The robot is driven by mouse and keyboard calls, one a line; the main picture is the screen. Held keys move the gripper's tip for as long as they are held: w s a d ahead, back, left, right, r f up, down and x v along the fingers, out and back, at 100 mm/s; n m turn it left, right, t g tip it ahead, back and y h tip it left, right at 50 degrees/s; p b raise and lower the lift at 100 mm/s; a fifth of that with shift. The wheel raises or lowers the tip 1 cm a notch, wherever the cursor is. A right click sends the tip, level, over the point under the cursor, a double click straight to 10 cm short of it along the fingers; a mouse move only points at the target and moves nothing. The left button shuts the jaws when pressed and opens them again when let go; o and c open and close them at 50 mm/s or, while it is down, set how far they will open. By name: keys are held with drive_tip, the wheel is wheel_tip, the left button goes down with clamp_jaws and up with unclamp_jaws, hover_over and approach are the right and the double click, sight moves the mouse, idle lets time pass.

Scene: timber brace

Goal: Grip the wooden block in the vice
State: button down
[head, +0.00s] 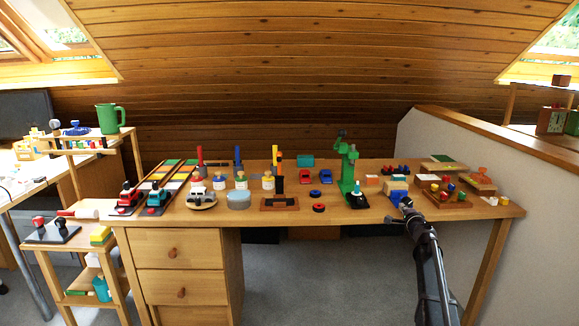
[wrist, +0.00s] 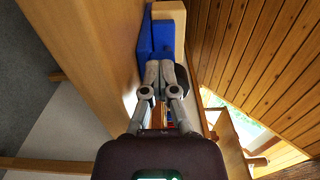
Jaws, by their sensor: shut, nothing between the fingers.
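The blue vice (head: 397,194) stands on the right part of the wooden workbench, near its front edge. In the wrist view its blue body (wrist: 145,36) lies just beyond my fingertips. A pale wooden block (wrist: 169,10) shows at the vice's far side in the wrist view, and in the head view a pale wooden piece (head: 399,178) shows at the top of the vice. I cannot tell how firmly the vice holds it. My gripper (head: 406,203) is at the front of the vice, with its fingers (wrist: 160,66) shut together and empty. Whether they touch the vice is unclear.
A green drill-press-like toy (head: 349,178) stands left of the vice. A wooden tray with coloured pegs (head: 446,194) is to its right. A red and black ring (head: 318,208) lies on the workbench (head: 340,216) left of the green toy. A low wall (head: 470,140) bounds the right side.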

drive_tip(key=shift+r+p, duration=0.6)
drive_tip(key=shift+r, duration=0.05)
drive_tip(key=shift+d+r+p, duration=0.15)
drive_tip(key=shift+r+p, duration=0.25)
idle(0.5)
drive_tip(key=shift+a+r, duration=0.15)
drive_tip(key=shift+a, duration=0.25)
drive_tip(key=shift+s, duration=0.1)
idle(0.4)
drive_tip(key=s, duration=0.6)
drive_tip(key=shift+d, duration=0.1)
idle(0.5)
drive_tip(key=shift+s+d+f+b, duration=0.1)
drive_tip(key=shift+s+f+b, duration=0.15)
drive_tip(key=shift+f+b, duration=0.5)
drive_tip(key=shift+s+f+b, duration=0.2)
drive_tip(key=shift+f+b, duration=0.4)
drive_tip(key=shift+f, duration=0.15)
drive_tip(key=shift+w, duration=0.15)
